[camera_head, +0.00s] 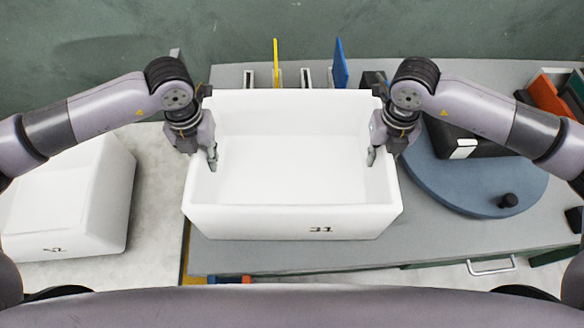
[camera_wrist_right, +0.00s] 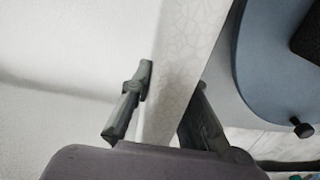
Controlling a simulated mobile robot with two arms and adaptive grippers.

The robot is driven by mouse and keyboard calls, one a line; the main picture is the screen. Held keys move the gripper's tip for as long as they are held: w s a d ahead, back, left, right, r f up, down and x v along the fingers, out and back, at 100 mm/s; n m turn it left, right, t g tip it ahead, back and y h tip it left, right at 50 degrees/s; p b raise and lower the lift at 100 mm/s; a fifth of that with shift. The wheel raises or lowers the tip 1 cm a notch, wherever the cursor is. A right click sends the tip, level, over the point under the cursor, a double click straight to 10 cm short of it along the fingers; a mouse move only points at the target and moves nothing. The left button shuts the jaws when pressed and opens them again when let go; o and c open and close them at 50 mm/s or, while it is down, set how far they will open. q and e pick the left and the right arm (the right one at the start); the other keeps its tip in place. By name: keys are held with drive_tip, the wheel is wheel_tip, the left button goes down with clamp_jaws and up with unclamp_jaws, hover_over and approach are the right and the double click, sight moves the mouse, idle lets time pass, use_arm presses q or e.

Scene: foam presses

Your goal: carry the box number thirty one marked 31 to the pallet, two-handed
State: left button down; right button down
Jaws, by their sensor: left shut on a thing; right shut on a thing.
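The white open box marked 31 (camera_head: 290,220) is in the middle of the head view, in front of me, over the grey workbench. It looks empty, and its number shows on the near wall. My left gripper (camera_head: 212,158) is shut on its left wall. My right gripper (camera_head: 372,156) is shut on its right wall. In the right wrist view one finger of my right gripper (camera_wrist_right: 165,110) is inside the box wall (camera_wrist_right: 190,60) and the other is outside. I cannot tell whether the box touches the bench. No pallet can be made out.
Another white box (camera_head: 75,200) with an unclear number stands at the left on a pale surface. A blue round turntable (camera_head: 470,185) with a black object (camera_head: 475,140) lies right of the box on the grey bench (camera_head: 300,258). Upright yellow and blue items (camera_head: 341,62) stand behind.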

sight(384, 148)
wheel_tip(384, 148, up, 4)
drive_tip(key=p, duration=0.3)
idle(0.5)
